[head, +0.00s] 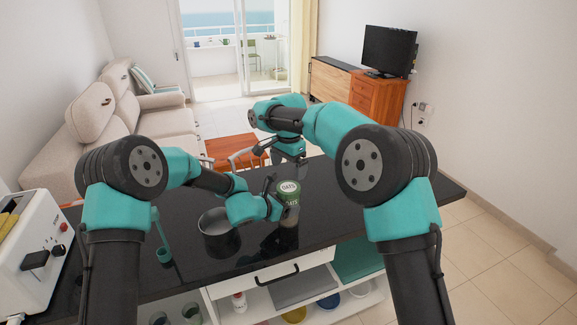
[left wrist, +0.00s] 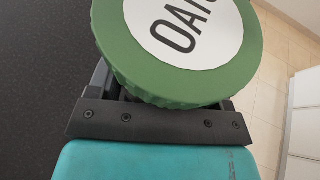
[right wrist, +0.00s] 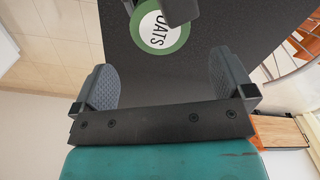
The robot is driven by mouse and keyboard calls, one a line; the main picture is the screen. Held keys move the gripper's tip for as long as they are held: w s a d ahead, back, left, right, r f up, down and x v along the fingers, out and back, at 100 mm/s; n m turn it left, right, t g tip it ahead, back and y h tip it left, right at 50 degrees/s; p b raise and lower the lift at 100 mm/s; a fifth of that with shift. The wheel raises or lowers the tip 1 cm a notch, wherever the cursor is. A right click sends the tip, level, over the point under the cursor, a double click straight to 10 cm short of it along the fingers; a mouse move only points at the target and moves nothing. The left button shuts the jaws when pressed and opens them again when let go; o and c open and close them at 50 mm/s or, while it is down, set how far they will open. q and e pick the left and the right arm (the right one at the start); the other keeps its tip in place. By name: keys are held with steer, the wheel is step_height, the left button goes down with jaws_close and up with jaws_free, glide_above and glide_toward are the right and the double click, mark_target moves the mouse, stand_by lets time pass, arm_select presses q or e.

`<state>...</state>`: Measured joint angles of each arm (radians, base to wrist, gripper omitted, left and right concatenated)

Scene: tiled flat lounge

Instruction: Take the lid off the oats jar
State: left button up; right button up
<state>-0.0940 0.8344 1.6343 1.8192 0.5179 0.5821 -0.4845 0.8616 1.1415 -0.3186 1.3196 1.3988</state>
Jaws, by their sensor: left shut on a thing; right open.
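The oats jar (head: 289,218) stands upright on the dark counter. Its green lid (head: 289,187) with a white OATS label is on top. My left gripper (head: 277,207) is shut on the jar's body from the left, below the lid. In the left wrist view the lid (left wrist: 182,40) hides the fingertips and most of the jar. My right gripper (head: 290,161) is open and empty, behind and above the jar. In the right wrist view the lid (right wrist: 160,32) lies beyond the gap between the fingers (right wrist: 163,82), apart from them, partly covered by a dark part.
A dark pot (head: 218,238) stands left of the jar. A teal utensil (head: 162,248) is farther left, and a white toaster (head: 36,250) at the left edge. The counter (head: 385,205) to the right of the jar is clear. A chair (head: 246,158) stands behind the counter.

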mark_target(289, 187)
steer(key=shift+f, duration=0.1)
steer(key=shift+f, duration=3.9)
steer(key=shift+c, duration=0.4)
steer(key=c, duration=0.7)
steer(key=o, duration=0.8)
steer(key=shift+r, duration=2.25)
